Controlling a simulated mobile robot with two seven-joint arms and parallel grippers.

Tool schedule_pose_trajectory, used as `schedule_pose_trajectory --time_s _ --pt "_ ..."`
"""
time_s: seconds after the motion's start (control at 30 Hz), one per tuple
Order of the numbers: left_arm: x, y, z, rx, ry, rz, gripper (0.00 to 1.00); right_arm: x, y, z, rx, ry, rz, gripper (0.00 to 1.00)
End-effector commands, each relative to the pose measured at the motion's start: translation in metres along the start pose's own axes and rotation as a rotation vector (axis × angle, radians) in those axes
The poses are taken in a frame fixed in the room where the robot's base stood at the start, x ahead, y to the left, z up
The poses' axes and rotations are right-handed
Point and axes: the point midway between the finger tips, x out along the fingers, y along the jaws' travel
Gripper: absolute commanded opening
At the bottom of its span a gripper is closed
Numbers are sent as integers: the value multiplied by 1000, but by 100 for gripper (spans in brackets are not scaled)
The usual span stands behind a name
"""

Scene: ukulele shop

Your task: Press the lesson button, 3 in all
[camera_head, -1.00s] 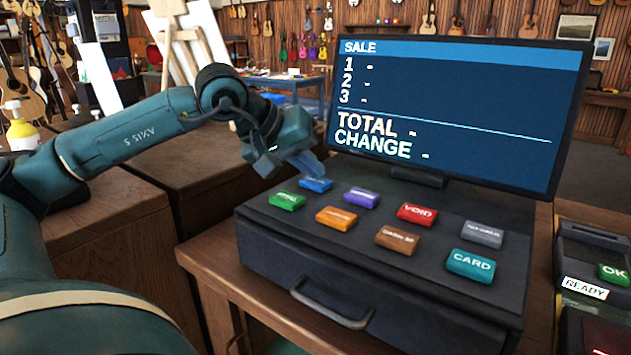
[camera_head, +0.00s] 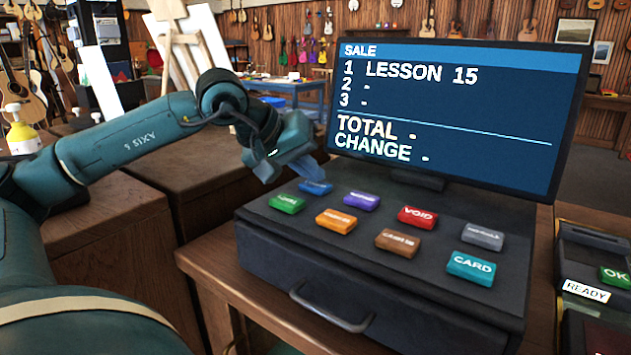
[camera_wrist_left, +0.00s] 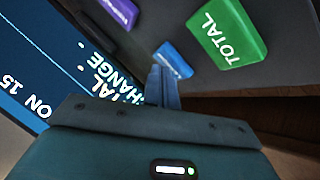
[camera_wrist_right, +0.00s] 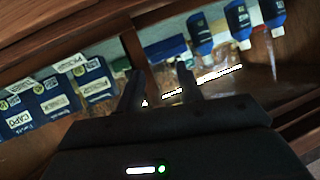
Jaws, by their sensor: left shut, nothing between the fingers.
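The register (camera_head: 300,240) has several coloured buttons on its sloped top. A blue button (camera_head: 316,187) is at the back left, its label unreadable; it also shows in the left wrist view (camera_wrist_left: 174,58). My left gripper (camera_head: 304,170) is shut and empty, its fingertips just above or at this blue button; I cannot tell whether they touch. The left wrist view shows the closed fingers (camera_wrist_left: 163,72). The screen (camera_head: 450,120) reads "SALE" and "1 LESSON 15"; lines 2, 3, TOTAL and CHANGE show dashes. My right gripper (camera_wrist_right: 160,92) is open and empty, in the right wrist view only.
A green TOTAL button (camera_wrist_left: 228,34), a purple button (camera_head: 361,201), an orange button (camera_head: 336,221) and a red VOID button (camera_head: 417,217) are close by. A card terminal (camera_head: 595,255) stands at right. Blue-lidded labelled containers (camera_wrist_right: 97,80) sit near my right gripper.

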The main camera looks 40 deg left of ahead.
Motion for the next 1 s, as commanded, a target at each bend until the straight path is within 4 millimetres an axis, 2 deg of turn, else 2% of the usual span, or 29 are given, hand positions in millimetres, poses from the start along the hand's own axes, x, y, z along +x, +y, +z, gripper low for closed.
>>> schedule_pose_trajectory --time_s 0.2,0.63,1.0 --pt "-10 7 -7 0 -1 0 0 -6 -2 -12 0 0 0 36" --pt "-12 9 -9 0 0 0 0 -7 -3 -15 0 0 0 36" --pt "-38 28 -28 0 0 0 0 -23 -9 -47 0 -1 0 36"
